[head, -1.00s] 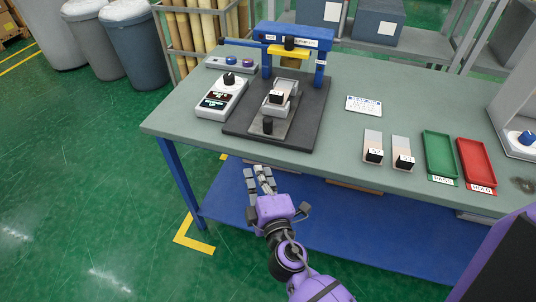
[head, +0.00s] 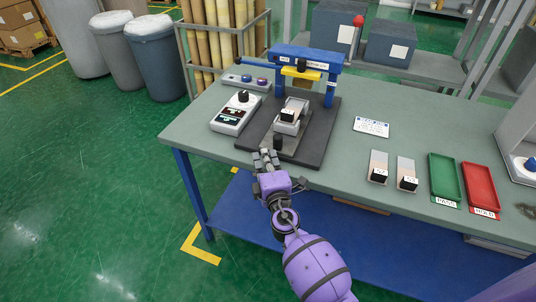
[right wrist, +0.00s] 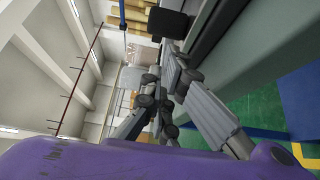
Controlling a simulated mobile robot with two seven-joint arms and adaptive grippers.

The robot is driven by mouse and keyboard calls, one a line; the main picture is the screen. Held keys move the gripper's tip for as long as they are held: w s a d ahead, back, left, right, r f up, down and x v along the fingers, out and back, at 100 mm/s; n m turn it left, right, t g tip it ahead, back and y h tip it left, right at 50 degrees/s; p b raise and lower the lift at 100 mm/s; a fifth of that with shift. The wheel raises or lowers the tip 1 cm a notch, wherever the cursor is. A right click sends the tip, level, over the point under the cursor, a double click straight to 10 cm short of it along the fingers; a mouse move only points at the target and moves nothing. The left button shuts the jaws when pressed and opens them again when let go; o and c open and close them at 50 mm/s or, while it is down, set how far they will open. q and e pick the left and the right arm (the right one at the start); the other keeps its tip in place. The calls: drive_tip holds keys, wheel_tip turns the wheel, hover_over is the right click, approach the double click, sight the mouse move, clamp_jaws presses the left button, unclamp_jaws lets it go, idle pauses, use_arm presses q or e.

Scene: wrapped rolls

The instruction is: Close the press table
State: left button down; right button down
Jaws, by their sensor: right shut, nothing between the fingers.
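The blue press frame (head: 307,57) stands on a dark base plate (head: 316,143) on the green-grey workbench. Its grey sliding table (head: 300,148) sits forward of the frame and carries a light block with a black end (head: 288,115). A black knob (head: 277,142) stands at the table's front end. My right gripper (head: 266,157) is shut and empty, at the bench's front edge just in front of the knob; I cannot tell if they touch. In the right wrist view its fingers (right wrist: 165,90) point toward a dark knob-like shape (right wrist: 168,22). My left gripper is not in view.
A control box (head: 235,114) with a black dial is left of the press, and a button box (head: 246,82) behind it. Two labelled blocks (head: 378,167) (head: 406,174), a green tray (head: 444,178) and a red tray (head: 481,187) lie to the right.

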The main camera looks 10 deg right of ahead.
sight(273, 145)
drive_tip(key=shift+w+d, duration=0.35)
drive_tip(key=shift+d, duration=0.05)
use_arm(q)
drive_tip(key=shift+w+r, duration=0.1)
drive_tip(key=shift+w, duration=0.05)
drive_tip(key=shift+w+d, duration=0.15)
use_arm(e)
drive_tip(key=shift+w+d+f, duration=0.1)
drive_tip(key=shift+w+d, duration=0.15)
drive_tip(key=shift+w, duration=0.1)
drive_tip(key=w+d, duration=0.1)
drive_tip(key=w+d+b, duration=0.1)
drive_tip(key=w, duration=0.1)
drive_tip(key=shift+f, duration=0.1)
drive_tip(key=shift+w, duration=0.1)
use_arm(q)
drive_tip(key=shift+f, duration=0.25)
use_arm(e)
drive_tip(key=shift+r, duration=0.2)
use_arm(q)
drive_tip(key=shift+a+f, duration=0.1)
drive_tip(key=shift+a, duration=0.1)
